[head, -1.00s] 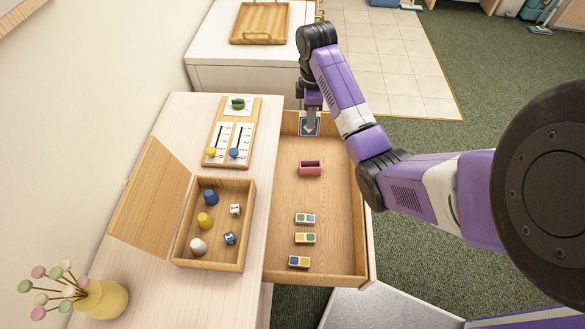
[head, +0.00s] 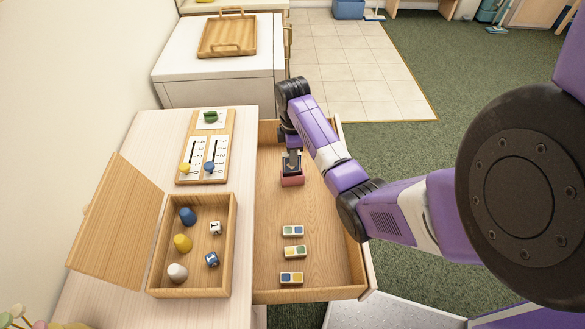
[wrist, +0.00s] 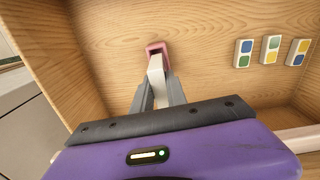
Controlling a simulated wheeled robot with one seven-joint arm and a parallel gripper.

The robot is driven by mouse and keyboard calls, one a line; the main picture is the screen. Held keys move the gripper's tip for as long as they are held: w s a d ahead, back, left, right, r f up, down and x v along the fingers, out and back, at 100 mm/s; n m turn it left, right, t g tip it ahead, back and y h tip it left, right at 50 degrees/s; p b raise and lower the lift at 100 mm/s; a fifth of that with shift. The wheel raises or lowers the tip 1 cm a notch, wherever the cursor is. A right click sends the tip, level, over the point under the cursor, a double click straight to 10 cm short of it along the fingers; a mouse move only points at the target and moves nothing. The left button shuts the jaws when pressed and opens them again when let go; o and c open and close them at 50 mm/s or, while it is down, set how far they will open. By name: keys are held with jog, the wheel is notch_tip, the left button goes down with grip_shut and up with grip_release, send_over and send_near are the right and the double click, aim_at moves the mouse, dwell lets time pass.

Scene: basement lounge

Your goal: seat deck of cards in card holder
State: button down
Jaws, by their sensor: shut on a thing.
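The card holder (head: 292,181) is a small pinkish-red open box on the floor of the open wooden drawer. It also shows in the wrist view (wrist: 153,47). My gripper (head: 291,157) points down over it and is shut on the deck of cards. In the wrist view the deck (wrist: 156,72) shows as a pale block between the fingers (wrist: 158,90), its far end overlapping the holder's opening. I cannot tell how far the deck is inside the holder. The fingers hide part of the deck in the head view.
The drawer (head: 318,278) also holds three domino-like tiles (head: 295,252), nearer the front. To its left, the cabinet top carries an open wooden box (head: 232,235) of game pieces and a scoring board (head: 222,145). The drawer walls stand close around my gripper.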

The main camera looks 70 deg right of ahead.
jog(key=shift+f, duration=2.9)
jog(key=shift+f, duration=0.15)
jog(key=c, duration=1.3)
grip_release()
notch_tip(320, 180, up, 12)
jog(key=shift+r, duration=0.2)
